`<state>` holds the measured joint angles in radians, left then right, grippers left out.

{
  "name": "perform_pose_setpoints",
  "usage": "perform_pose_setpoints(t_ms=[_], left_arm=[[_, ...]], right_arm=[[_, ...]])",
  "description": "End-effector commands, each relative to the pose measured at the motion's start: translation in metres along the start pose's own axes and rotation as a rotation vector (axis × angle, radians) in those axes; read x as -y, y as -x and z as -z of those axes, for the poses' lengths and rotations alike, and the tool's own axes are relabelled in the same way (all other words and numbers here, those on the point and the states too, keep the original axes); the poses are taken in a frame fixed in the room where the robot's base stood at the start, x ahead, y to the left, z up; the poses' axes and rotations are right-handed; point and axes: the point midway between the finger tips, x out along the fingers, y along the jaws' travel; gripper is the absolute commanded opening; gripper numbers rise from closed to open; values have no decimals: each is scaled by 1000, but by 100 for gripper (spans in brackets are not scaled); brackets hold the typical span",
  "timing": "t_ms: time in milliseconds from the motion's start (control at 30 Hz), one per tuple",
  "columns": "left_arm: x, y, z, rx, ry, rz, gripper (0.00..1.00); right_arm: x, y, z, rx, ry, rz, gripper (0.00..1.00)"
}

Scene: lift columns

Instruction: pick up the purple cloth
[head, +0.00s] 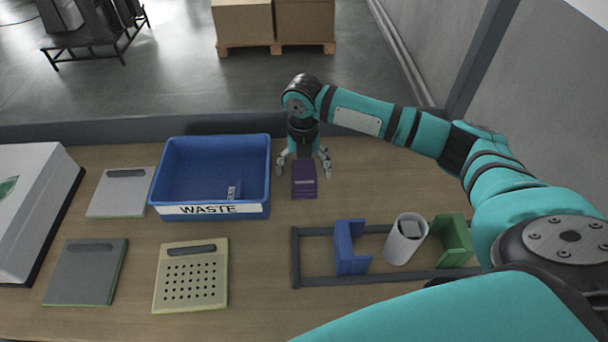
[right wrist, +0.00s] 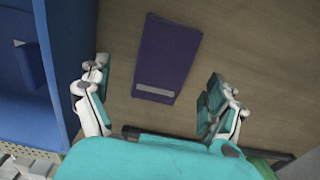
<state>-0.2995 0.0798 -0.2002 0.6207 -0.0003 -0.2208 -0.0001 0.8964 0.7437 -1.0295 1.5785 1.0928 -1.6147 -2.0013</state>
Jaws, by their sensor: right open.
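The purple cloth (head: 304,180) lies flat on the wooden table, just right of the blue waste bin. It is a folded rectangle with a pale label strip near one end. In the right wrist view the cloth (right wrist: 167,58) lies beyond and between the fingers. My right gripper (head: 303,167) points down above the cloth, with its fingers spread to either side. In the right wrist view the gripper (right wrist: 155,105) is open, with nothing between its fingers. My left gripper is not in view.
The blue waste bin (head: 212,143) stands close on the left, with a small item inside. A dark frame (head: 297,262) with a blue bracket (head: 350,248), white cylinder (head: 405,240) and green bracket (head: 452,240) lies nearer. Flat panels (head: 190,277) lie left. Table right of the cloth is clear.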

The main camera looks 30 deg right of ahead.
Motion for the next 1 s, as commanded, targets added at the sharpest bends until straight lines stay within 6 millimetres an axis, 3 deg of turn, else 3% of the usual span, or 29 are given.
perform_pose_setpoints(t_ms=[200, 467, 900, 1000], left_arm=[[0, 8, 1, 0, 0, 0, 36], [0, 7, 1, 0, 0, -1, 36], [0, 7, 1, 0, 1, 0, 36], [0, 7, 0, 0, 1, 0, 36]], right_arm=[[2, -26, 2, -1, 1, 1, 92], [2, -28, 1, 1, 1, 0, 92], [2, -28, 1, 1, 1, 0, 35], [2, -28, 1, 1, 1, 0, 34]])
